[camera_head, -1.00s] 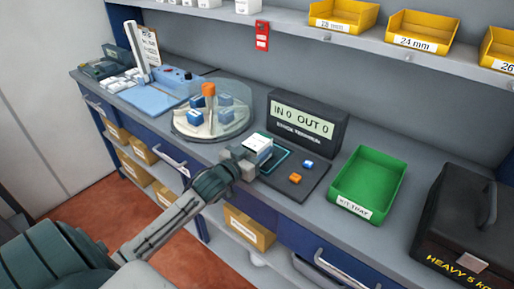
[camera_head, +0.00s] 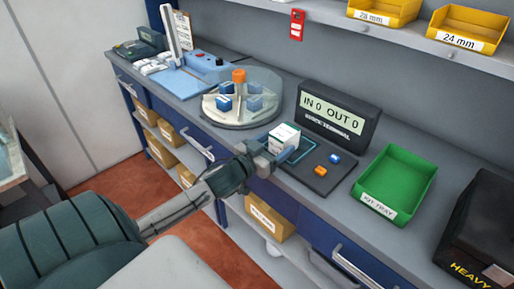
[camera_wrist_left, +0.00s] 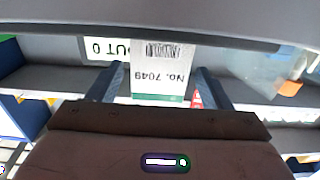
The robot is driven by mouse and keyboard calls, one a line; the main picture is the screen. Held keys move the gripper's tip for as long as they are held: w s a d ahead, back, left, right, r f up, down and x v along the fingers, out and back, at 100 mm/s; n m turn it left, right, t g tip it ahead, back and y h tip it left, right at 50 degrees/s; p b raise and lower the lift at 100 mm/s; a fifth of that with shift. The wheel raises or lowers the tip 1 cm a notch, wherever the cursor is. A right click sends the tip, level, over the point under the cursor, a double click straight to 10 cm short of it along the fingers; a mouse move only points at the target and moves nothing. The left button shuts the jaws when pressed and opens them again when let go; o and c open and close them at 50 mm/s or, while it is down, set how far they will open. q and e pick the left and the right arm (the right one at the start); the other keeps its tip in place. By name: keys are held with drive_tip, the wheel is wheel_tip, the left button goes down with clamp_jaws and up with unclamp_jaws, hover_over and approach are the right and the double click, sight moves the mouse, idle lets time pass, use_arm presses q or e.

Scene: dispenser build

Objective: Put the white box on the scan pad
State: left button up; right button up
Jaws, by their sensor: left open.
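The white box (camera_head: 284,135) stands at the left part of the cyan-outlined scan pad (camera_head: 312,149), on the dark mat of the terminal. Its underside is hidden, so I cannot tell for certain that it rests flat. In the left wrist view the box (camera_wrist_left: 160,78) shows a barcode and an upside-down "No. 7049" label, with a green strip along one edge. My left gripper (camera_head: 274,149) is at the box's near side. Its jaws are open, one finger on each side of the box; the left wrist view shows gaps beside both fingers. My right gripper is out of view.
The terminal display (camera_head: 337,116) behind the pad reads "IN 0 OUT 0". A blue and an orange block (camera_head: 320,171) lie on the mat. The green kit tray (camera_head: 396,186) is to the right, the round dispenser (camera_head: 242,119) to the left. A shelf overhangs the back.

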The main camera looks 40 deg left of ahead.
use_arm(q)
drive_tip(key=s, duration=0.8)
drive_tip(key=shift+a, duration=0.3)
idle(1.3)
idle(0.3)
